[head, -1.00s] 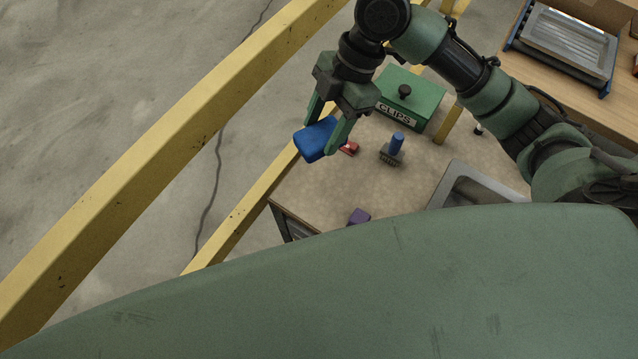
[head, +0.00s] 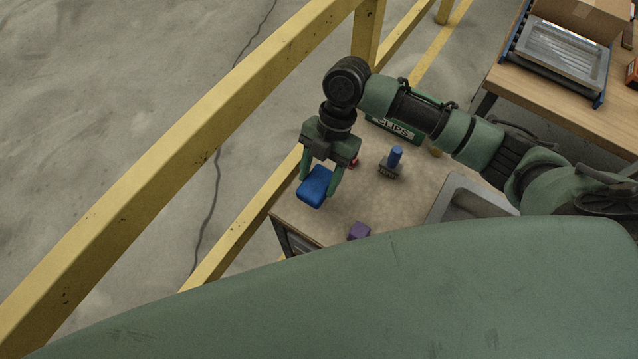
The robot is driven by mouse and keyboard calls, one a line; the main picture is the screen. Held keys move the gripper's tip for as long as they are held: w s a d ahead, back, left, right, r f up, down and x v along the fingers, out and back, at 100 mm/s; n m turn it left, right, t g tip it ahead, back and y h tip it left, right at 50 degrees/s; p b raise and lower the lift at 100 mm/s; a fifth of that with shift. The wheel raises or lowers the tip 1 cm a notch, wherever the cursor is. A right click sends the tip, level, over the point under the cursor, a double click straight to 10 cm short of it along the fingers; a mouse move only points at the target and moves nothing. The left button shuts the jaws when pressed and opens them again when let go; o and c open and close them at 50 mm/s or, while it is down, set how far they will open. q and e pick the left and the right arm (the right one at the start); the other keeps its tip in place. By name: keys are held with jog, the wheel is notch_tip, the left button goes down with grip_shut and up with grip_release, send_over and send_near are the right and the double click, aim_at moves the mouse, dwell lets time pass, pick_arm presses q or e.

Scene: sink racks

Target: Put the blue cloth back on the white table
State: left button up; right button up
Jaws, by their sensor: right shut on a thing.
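The blue cloth (head: 315,187), a folded block-like bundle, is between the fingers of my right gripper (head: 318,178). The gripper points down and is shut on it. The cloth shows over the near left part of a worktop (head: 400,205) with a speckled beige surface; I cannot tell whether it touches the surface. No clearly white table shows; the beige worktop is the nearest surface under the cloth. My left gripper is not in view.
On the worktop are a blue-handled brush (head: 393,160), a purple block (head: 359,231), a red item (head: 354,162) partly hidden, a green CLIPS box (head: 396,128) mostly behind my arm, and a metal sink (head: 470,197). Yellow rails (head: 180,160) run along the left. A wooden table (head: 560,95) holds a metal tray.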

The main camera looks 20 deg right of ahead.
aim_at(319, 187)
jog(key=shift+f, duration=2.4)
jog(key=o, duration=1.3)
jog(key=shift+r, duration=0.1)
jog(key=b+v, duration=0.1)
jog(key=v, duration=1.1)
